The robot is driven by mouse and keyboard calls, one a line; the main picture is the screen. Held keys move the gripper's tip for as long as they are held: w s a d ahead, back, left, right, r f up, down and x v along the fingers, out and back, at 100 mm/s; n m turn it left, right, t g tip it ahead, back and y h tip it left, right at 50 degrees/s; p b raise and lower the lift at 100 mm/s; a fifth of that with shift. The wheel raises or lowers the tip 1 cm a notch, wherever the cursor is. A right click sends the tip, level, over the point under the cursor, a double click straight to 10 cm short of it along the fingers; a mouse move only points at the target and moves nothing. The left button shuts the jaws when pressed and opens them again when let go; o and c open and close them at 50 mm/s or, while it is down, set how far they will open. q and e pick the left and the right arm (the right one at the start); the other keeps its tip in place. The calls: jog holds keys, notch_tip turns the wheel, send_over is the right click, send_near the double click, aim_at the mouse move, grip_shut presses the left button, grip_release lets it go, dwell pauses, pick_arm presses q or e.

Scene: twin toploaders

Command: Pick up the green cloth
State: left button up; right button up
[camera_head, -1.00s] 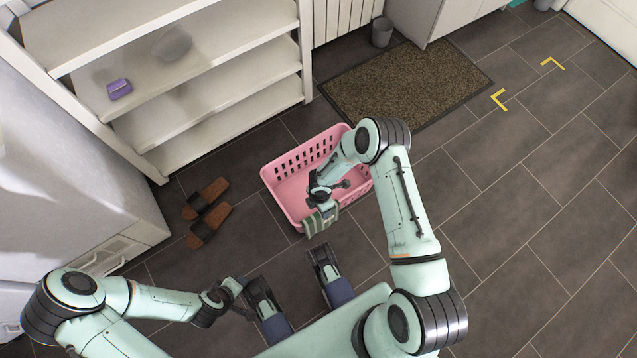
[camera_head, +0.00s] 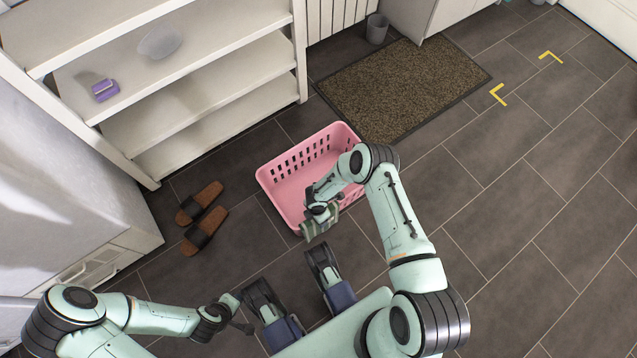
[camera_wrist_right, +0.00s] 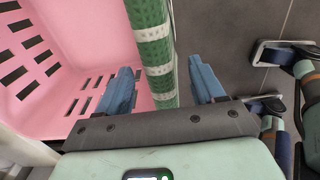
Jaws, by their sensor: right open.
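The green cloth (camera_head: 319,228), with white stripes, hangs over the near rim of the pink laundry basket (camera_head: 268,184). In the right wrist view the cloth (camera_wrist_right: 153,45) runs down between my fingers, along the basket's wall (camera_wrist_right: 80,35). My right gripper (camera_head: 318,213) is at the near rim, over the cloth. In the wrist view its two blue fingers (camera_wrist_right: 160,88) are apart, one on the basket's inner side and one outside, with a gap to the cloth. My left gripper (camera_head: 240,314) is low at the left, away from the basket; its jaws are too small to read.
A pair of brown sandals (camera_head: 201,215) lies on the floor left of the basket. White shelves (camera_head: 200,95) stand behind, holding a purple item (camera_head: 106,90) and a clear bowl (camera_head: 160,43). A brown doormat (camera_head: 405,85) lies behind the basket. The tiled floor at right is clear.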

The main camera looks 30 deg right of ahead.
jog(key=shift+f, duration=0.6)
grip_shut()
jog(key=shift+r, duration=0.2)
